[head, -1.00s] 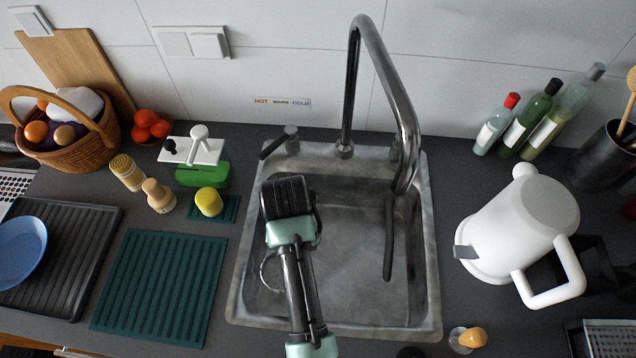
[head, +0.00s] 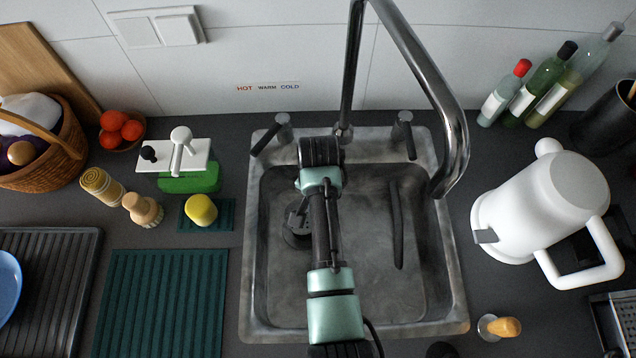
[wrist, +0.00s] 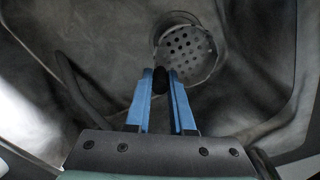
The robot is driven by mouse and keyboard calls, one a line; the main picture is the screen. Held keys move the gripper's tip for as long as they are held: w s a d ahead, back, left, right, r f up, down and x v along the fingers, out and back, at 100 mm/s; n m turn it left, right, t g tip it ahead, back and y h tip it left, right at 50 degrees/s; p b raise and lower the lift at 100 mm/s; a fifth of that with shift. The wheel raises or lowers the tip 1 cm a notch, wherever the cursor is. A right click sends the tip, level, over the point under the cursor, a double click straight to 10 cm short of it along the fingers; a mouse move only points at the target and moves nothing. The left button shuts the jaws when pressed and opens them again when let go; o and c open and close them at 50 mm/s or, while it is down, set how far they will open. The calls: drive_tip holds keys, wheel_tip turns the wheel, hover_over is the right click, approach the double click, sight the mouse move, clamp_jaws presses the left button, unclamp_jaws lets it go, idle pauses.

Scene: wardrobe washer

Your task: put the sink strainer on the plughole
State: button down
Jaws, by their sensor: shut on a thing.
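The sink strainer (wrist: 190,58) is a grey disc with round holes. In the wrist view my gripper (wrist: 161,80) is shut on its black knob, between two blue fingers. The disc hangs beyond the fingertips and overlaps the plughole (wrist: 172,22), whose round rim shows behind it. The gap between them is hard to judge. In the head view, part of the strainer (head: 296,221) shows left of my arm, over the dark plughole (head: 296,240) at the left of the basin. My arm hides the fingers there.
The steel sink (head: 420,300) has raised walls around my gripper. A tall tap (head: 425,75) arches over its back right. A dark stick-like item (head: 397,225) lies along the basin's right side. A white jug (head: 540,205) stands right of the sink.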

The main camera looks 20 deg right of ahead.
drive_tip(key=shift+f+b, duration=2.45)
drive_tip(key=shift+f, duration=1.5)
drive_tip(key=shift+f, duration=0.3)
drive_tip(key=shift+c, duration=1.9)
unclamp_jaws()
drive_tip(key=shift+r, duration=0.15)
wheel_tip(320, 180, up, 12)
drive_tip(key=p, duration=1.2)
